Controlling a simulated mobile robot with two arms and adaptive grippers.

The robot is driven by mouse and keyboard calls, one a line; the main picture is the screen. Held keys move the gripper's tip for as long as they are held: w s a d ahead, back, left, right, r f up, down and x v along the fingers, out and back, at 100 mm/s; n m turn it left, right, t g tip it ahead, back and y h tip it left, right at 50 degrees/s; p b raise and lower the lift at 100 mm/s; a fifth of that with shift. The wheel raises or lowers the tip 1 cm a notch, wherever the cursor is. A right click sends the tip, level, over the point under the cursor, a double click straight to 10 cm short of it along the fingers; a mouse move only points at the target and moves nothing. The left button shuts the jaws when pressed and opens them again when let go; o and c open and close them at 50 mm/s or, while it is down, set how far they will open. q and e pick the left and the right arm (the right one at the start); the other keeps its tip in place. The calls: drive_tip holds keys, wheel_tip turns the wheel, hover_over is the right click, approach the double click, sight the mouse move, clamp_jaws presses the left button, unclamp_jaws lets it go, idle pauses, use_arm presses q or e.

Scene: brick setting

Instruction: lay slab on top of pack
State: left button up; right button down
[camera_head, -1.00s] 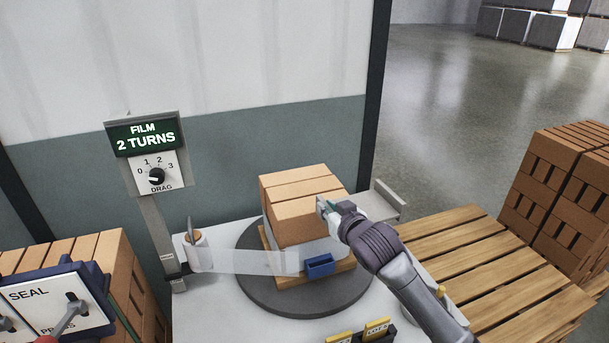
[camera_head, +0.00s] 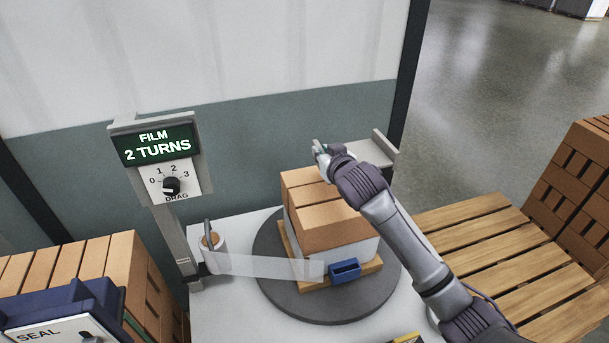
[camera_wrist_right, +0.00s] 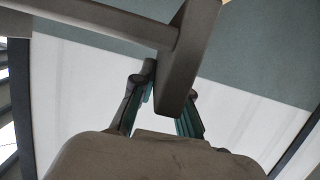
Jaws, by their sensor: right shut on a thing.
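The pack (camera_head: 322,222) is a stack of orange-brown bricks with whitish film around its lower part. It stands on a small wooden pallet on a dark round turntable (camera_head: 290,308). My right gripper (camera_head: 319,155) is above the pack's far edge, shut. It holds the light grey slab (camera_head: 376,153), which has a raised bar at its right end and is partly hidden behind my wrist. In the right wrist view, a grey plate (camera_wrist_right: 188,60) with a rod lies between the fingers (camera_wrist_right: 168,105). The slab is clear of the pack. My left gripper is out of view.
A film roll (camera_head: 211,254) stands left of the turntable, its film strip (camera_head: 265,266) running to a blue clip (camera_head: 345,270) at the pack. A FILM display (camera_head: 155,145) stands behind. Bricks and a SEAL panel (camera_head: 45,333) are at left, a wooden pallet (camera_head: 500,250) at right.

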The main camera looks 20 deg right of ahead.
drive_tip(key=a+f, duration=0.1)
drive_tip(key=a, duration=0.1)
drive_tip(key=a+f, duration=0.1)
drive_tip(key=a+f+p, duration=0.1)
drive_tip(key=a, duration=0.1)
drive_tip(key=shift+w+a+f, duration=0.3)
drive_tip(key=shift+a, duration=0.05)
wheel_tip(320, 180, down, 3)
drive_tip(key=shift+f+p, duration=0.1)
drive_tip(key=shift+p, duration=0.5)
drive_tip(key=shift+f, duration=0.3)
drive_tip(key=c, duration=1.2)
unclamp_jaws()
drive_tip(key=shift+s+f, duration=0.15)
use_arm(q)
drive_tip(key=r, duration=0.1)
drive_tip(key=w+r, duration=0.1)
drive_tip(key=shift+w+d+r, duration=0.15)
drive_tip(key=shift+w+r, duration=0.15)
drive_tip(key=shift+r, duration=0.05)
